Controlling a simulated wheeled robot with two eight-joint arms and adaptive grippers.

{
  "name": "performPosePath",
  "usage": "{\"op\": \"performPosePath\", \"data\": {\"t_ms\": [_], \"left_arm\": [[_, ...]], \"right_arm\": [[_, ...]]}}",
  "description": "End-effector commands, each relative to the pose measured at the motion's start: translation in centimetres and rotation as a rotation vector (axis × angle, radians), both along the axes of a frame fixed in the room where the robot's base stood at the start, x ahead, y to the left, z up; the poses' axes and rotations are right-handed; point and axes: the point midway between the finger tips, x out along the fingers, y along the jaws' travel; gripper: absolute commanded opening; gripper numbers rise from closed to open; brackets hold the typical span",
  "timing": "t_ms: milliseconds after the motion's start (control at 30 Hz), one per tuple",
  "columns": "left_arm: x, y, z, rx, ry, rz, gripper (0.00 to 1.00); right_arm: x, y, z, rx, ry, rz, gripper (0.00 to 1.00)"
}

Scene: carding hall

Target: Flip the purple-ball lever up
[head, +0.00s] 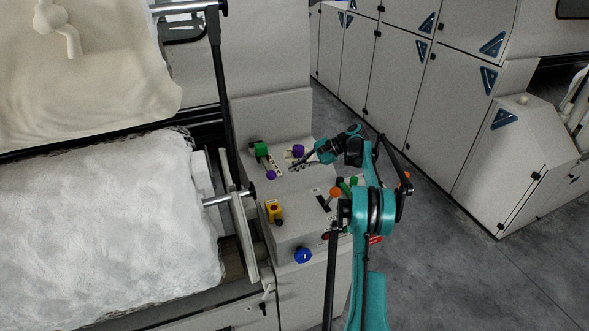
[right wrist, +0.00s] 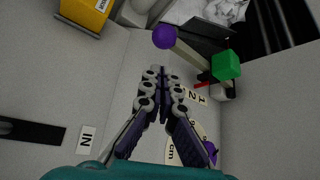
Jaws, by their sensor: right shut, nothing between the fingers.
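The purple-ball lever (head: 271,174) is on the grey control panel, its ball hanging toward the panel's near side. In the right wrist view the purple ball (right wrist: 164,36) sits on a pale rod running to a dark mount beside a green block (right wrist: 226,65). My right gripper (head: 292,167) reaches in from the right over the panel. Its fingers are shut and empty. In the right wrist view the fingertips (right wrist: 156,75) point toward the ball, with a gap between them in the picture. My left gripper is not in view.
A purple knob (head: 298,151) on a marked dial is close to my right fingers. The panel also carries a yellow switch (head: 274,212), a blue knob (head: 303,255) and an orange ball (head: 335,192). White fibre (head: 110,220) fills the left; floor is open at right.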

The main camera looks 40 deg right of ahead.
Motion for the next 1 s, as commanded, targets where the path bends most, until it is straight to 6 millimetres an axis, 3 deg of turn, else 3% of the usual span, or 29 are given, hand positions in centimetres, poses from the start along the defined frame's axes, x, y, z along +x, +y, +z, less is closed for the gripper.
{"op": "performPosePath", "data": {"t_ms": [200, 400, 1000], "left_arm": [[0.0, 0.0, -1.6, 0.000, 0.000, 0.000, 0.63], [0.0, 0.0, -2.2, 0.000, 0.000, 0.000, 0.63], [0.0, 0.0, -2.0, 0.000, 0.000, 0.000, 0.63]], "right_arm": [[2.0, 3.0, -2.5, 0.000, 0.000, 0.002, 0.00], [3.1, 4.6, -3.6, 0.000, 0.000, 0.000, 0.00], [3.4, 5.0, -3.3, 0.000, 0.000, 0.000, 0.00]]}}
